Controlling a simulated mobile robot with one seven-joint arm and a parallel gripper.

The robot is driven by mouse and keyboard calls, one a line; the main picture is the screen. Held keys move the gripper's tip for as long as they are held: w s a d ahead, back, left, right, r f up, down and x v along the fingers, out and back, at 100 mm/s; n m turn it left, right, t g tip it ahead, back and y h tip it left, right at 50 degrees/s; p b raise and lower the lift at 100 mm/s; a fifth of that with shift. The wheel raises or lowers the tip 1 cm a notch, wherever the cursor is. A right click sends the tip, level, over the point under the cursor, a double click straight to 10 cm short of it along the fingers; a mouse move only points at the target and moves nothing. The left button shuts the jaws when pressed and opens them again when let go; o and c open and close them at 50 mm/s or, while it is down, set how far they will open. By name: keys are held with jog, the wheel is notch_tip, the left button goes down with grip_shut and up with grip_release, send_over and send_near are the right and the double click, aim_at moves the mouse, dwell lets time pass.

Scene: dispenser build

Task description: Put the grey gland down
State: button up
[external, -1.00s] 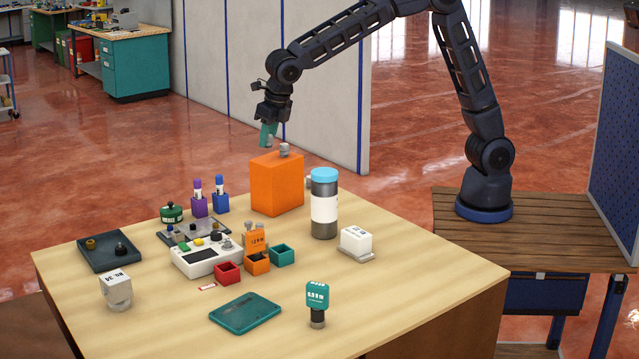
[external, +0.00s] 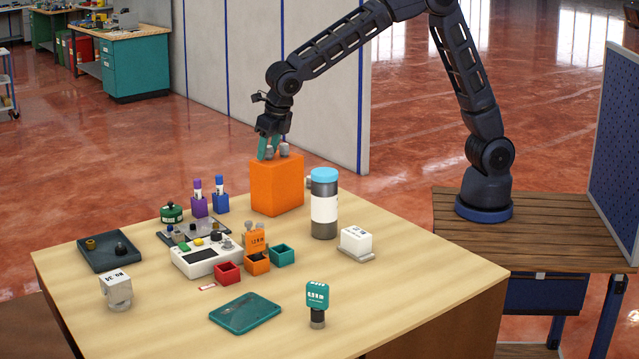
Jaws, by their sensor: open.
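The grey gland (external: 269,153) is a small grey piece at the top of the orange block (external: 275,188), near its left edge. It appears to stand on the block's top face, though the contact is too small to be sure. My gripper (external: 267,150) points down with its teal fingers right at this gland. The fingers are open and partly overlap the gland in the picture. A second, similar grey piece (external: 284,150) stands on the block just to the right.
A tall cylinder with a blue cap (external: 324,205) stands right of the orange block. Purple (external: 199,205) and blue (external: 220,203) holders stand to its left. A white device (external: 206,258) and small open boxes are in front. The table's front right (external: 400,300) is clear.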

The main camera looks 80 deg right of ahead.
jog(key=v, duration=1.2)
jog(key=s+d+r+m, duration=0.5)
jog(key=s+d+m, duration=0.35)
jog(key=d, duration=0.25)
jog(key=s+d+f+m, duration=0.2)
jog(key=s+d+m, duration=0.4)
jog(key=s, duration=0.4)
jog(key=s+d+f+m+t, duration=0.1)
jog(key=s+d+f+m, duration=0.1)
jog(key=s+d+m, duration=0.4)
jog(key=s+d+f+m+y, duration=0.1)
jog(key=s+d+f+m, duration=0.1)
jog(key=s+d+m, duration=0.4)
jog(key=s+m, duration=0.5)
jog(key=s, duration=0.2)
jog(key=shift+s+d+f+t, duration=0.15)
jog(key=shift+s+f+t, duration=0.15)
jog(key=shift+s+t, duration=0.1)
